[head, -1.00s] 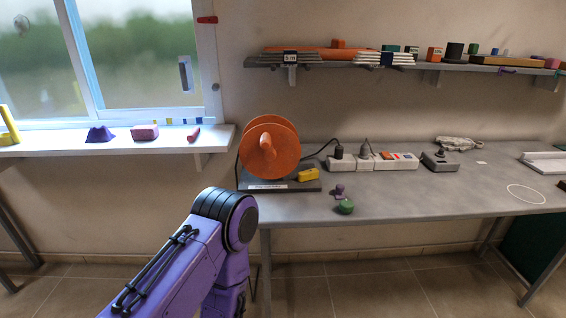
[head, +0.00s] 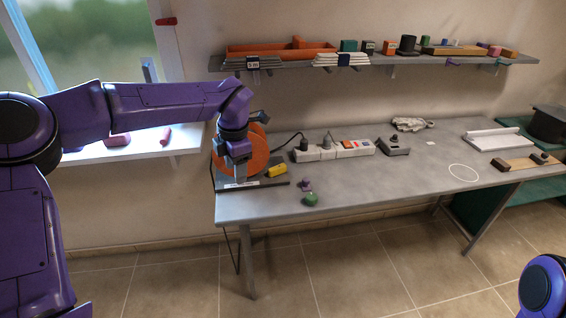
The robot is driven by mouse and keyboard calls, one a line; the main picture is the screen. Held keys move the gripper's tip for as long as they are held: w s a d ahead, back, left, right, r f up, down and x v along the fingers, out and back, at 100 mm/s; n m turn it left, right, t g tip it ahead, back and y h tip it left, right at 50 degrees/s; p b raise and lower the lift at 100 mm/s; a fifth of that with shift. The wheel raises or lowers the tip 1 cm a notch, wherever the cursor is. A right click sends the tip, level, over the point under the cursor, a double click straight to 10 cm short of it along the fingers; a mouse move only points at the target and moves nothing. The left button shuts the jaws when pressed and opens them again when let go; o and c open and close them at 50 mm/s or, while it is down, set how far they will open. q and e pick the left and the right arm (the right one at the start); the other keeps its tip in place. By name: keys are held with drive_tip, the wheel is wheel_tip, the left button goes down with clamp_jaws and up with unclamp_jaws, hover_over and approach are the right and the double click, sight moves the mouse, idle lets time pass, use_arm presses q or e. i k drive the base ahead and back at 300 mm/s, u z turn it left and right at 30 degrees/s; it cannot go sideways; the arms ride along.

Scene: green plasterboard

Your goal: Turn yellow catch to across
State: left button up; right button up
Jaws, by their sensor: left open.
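The yellow catch (head: 278,171) is a small block at the right foot of the orange disc (head: 259,150), which stands on a dark base (head: 262,183) at the left end of the grey table. My left gripper (head: 240,178) points down in front of the disc, left of the catch and apart from it. It is open and looks empty; its fingers are small in this view. The arm hides much of the disc. My right gripper is not in view; only a purple part of my right arm shows at the bottom right.
A green knob (head: 311,199) and a purple piece (head: 305,184) are near the table's front edge (head: 340,212). A power strip (head: 333,150) lies behind. A shelf (head: 400,66) with several boxes hangs above. The table's front middle is clear.

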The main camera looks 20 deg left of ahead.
sight(281, 169)
drive_tip(key=i, duration=1)
